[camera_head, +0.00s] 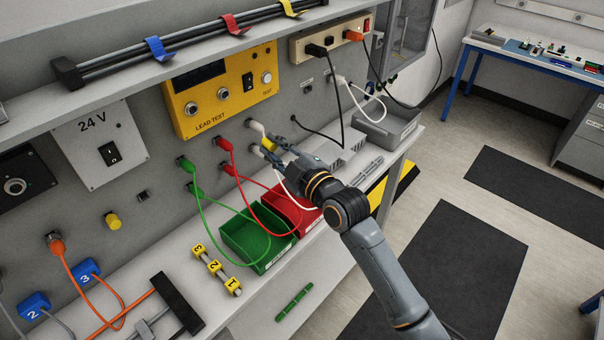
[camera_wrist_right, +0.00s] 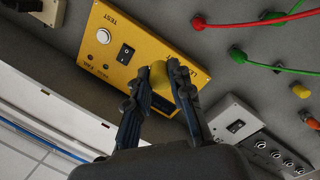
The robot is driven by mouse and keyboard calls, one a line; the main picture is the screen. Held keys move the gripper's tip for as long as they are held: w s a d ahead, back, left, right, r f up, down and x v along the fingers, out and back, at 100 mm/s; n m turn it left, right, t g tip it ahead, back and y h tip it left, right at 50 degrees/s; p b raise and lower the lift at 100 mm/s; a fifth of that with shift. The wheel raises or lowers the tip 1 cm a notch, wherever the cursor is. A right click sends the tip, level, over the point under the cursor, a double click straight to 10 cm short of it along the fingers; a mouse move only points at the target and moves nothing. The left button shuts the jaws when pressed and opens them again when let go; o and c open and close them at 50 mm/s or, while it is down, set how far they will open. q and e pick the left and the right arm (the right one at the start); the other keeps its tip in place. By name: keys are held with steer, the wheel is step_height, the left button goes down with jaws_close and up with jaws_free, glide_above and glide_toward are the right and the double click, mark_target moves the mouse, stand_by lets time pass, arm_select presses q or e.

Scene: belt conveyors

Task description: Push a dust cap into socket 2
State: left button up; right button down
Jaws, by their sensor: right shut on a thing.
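My right gripper (camera_head: 272,146) is shut on a yellow dust cap (camera_wrist_right: 158,76), which sits between its fingertips in the wrist view. In the head view the gripper is close to the grey panel, just below the yellow LEAD-TEST box (camera_head: 222,92), beside white plugs; the fingers partly hide the cap. Whether the cap touches anything is unclear. Another yellow cap (camera_head: 113,222) is on the panel at the left. I cannot make out a label that marks socket 2 on the panel. My left gripper is not in view.
Red plugs (camera_head: 222,143) and green plugs (camera_head: 186,163) with hanging cables stand left of the gripper. Below are a green bin (camera_head: 258,238), a red bin (camera_head: 312,217) and a rack with yellow numbered tags (camera_head: 215,267). A grey bin (camera_head: 392,130) stands at the right.

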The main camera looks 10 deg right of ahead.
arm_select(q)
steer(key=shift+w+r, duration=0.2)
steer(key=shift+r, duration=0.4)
arm_select(e)
steer(key=shift+w+a+r+n+g+y, duration=0.15)
steer(key=shift+w+a+r+g+y, duration=0.2)
steer(key=shift+w+a+r, duration=0.85)
steer(key=shift+w+a+r+n+g+y, duration=0.15)
steer(key=shift+w+a+r+y, duration=0.3)
steer(key=shift+w+a+r, duration=0.75)
steer(key=shift+w+a+r+n+g+y, duration=0.2)
steer(key=shift+w+a+r+y, duration=0.4)
steer(key=shift+w+r, duration=1)
steer(key=shift+w+a+f, duration=0.2)
steer(key=shift+w+f, duration=0.1)
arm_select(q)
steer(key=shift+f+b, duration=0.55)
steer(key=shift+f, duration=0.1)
arm_select(e)
steer(key=shift+w, duration=0.1)
arm_select(q)
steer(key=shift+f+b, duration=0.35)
steer(key=shift+b, duration=0.05)
arm_select(e)
steer(key=shift+w+a, duration=0.4)
steer(key=shift+w, duration=0.05)
steer(key=c, duration=1.1)
jaws_free()
